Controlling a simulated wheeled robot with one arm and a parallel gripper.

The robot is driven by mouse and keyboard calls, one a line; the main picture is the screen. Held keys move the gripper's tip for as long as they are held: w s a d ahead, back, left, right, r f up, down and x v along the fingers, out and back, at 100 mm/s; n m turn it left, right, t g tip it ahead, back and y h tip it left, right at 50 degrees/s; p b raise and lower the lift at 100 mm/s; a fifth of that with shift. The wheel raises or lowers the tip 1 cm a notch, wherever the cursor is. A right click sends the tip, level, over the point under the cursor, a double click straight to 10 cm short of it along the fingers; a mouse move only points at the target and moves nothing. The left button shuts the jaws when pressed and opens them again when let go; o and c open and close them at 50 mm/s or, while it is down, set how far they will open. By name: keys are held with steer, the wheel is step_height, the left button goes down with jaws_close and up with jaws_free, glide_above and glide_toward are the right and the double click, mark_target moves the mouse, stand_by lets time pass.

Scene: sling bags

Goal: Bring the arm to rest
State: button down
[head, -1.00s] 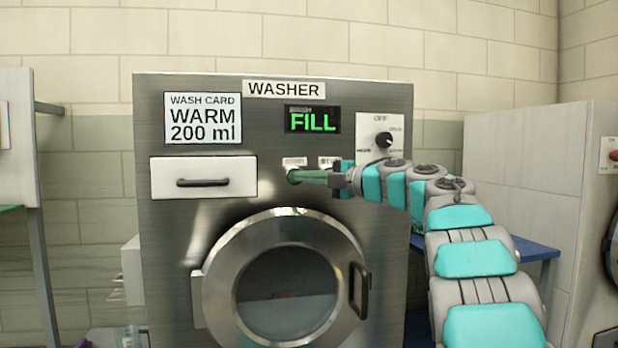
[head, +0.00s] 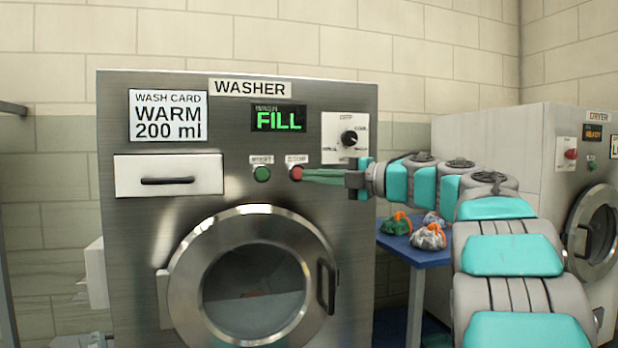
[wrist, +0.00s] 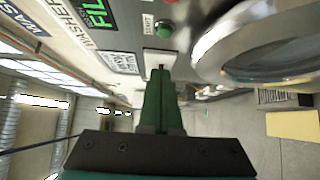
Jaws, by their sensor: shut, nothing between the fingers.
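My gripper (head: 310,175) is shut, its green fingers together and empty. In the head view its tips are beside the red button (head: 296,173) on the washer's front; I cannot tell whether they touch it. In the wrist view the closed fingers (wrist: 160,75) point at the washer's panel. The green button (head: 262,174) is left of the tips, uncovered, and also shows in the wrist view (wrist: 164,29). My arm stretches from the lower right to the washer (head: 140,240), whose display (head: 279,119) reads FILL. The washer's round door (head: 255,275) looks closed.
A dial (head: 348,138) sits above my gripper and a closed drawer (head: 168,175) is to the left. Behind my arm, a blue table (head: 425,257) holds bags tied with orange. A dryer (head: 560,190) stands at the right.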

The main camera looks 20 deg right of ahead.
stand_by(0.6)
